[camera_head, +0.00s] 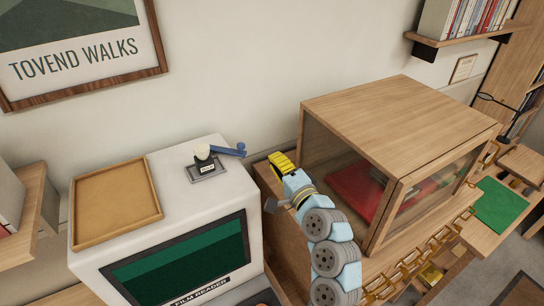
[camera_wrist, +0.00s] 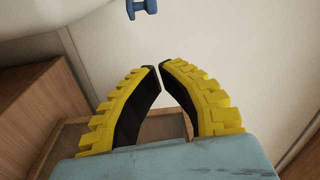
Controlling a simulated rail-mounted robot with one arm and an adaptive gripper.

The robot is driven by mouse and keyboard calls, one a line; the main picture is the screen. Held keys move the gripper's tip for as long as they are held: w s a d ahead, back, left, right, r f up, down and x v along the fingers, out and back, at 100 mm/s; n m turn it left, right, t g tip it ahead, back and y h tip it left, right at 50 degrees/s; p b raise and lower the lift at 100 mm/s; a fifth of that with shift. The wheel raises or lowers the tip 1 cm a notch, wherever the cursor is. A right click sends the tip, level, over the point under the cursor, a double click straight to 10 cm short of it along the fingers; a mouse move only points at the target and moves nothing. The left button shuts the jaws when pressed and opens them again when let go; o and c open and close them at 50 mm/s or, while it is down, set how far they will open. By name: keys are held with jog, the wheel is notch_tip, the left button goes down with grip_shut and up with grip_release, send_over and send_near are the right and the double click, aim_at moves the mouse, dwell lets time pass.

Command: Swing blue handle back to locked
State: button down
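The blue handle (camera_head: 228,150) sits on top of the white film reader (camera_head: 224,172), reaching right from a dark and cream pivot on a small labelled plate (camera_head: 208,171). Its end reaches the cabinet's right edge. In the wrist view, part of the blue handle (camera_wrist: 141,8) shows at the top edge, beyond the fingertips. My gripper (camera_head: 281,160), with yellow ribbed fingers, is to the right of the handle and apart from it. In the wrist view my gripper (camera_wrist: 157,66) has its fingertips almost together, with nothing between them.
A tan tray (camera_head: 117,203) lies on the reader's left top. A wooden case with glass sides (camera_head: 400,115) stands close to the right of my arm. A wall shelf with books (camera_head: 470,35) is at upper right, and a framed poster (camera_head: 85,45) hangs at upper left.

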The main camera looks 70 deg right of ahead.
jog(key=shift+s+a, duration=0.1)
jog(key=shift+s, duration=0.05)
dwell(0.3)
jog(key=d+n+t+y, duration=0.1)
jog(key=d, duration=0.1)
jog(key=d+n+t+y+p, duration=0.1)
jog(key=d+y, duration=0.1)
jog(key=d+n+y, duration=0.1)
jog(key=d+y, duration=0.1)
jog(key=shift+w+n+t+p, duration=0.3)
jog(key=shift+w+t, duration=0.05)
jog(key=shift+t, duration=0.05)
jog(key=shift+f+p+x, duration=0.25)
jog(key=shift+p+x, duration=0.75)
jog(key=shift+x, duration=4)
jog(key=shift+a+p, duration=0.9)
jog(key=shift+a, duration=1.15)
